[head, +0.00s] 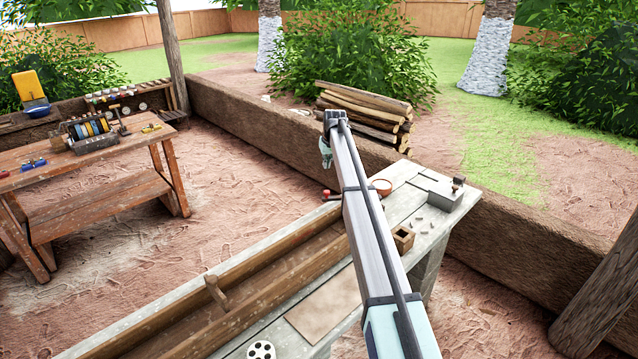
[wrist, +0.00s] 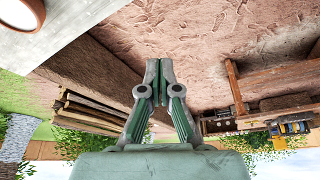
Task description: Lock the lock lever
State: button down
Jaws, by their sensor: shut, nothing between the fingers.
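My gripper (head: 326,162) hangs at the far end of my arm in the head view, above the ground behind the workbench. In the wrist view its two fingers (wrist: 158,82) are together with nothing between them. A small red-ended part (head: 328,194) sits at the far end of the wooden trough, below my gripper and apart from it. It may be the lock lever, but it is too small to tell, and my arm covers the area beside it. A wooden peg-like piece (head: 215,291) stands in the trough. No lever shows clearly in the wrist view.
The workbench (head: 325,300) carries a terracotta bowl (head: 381,186), a small wooden box (head: 403,238) and a grey metal box (head: 446,195). A low mud wall (head: 270,125) runs behind, with stacked logs (head: 365,112) beyond. A tool table (head: 90,160) stands left, with open ground between.

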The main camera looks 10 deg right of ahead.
jog(key=shift+a, duration=0.35)
jog(key=shift+w, duration=0.1)
notch_tip(320, 180, down, 10)
jog(key=p, duration=0.5)
jog(key=shift+s, duration=0.35)
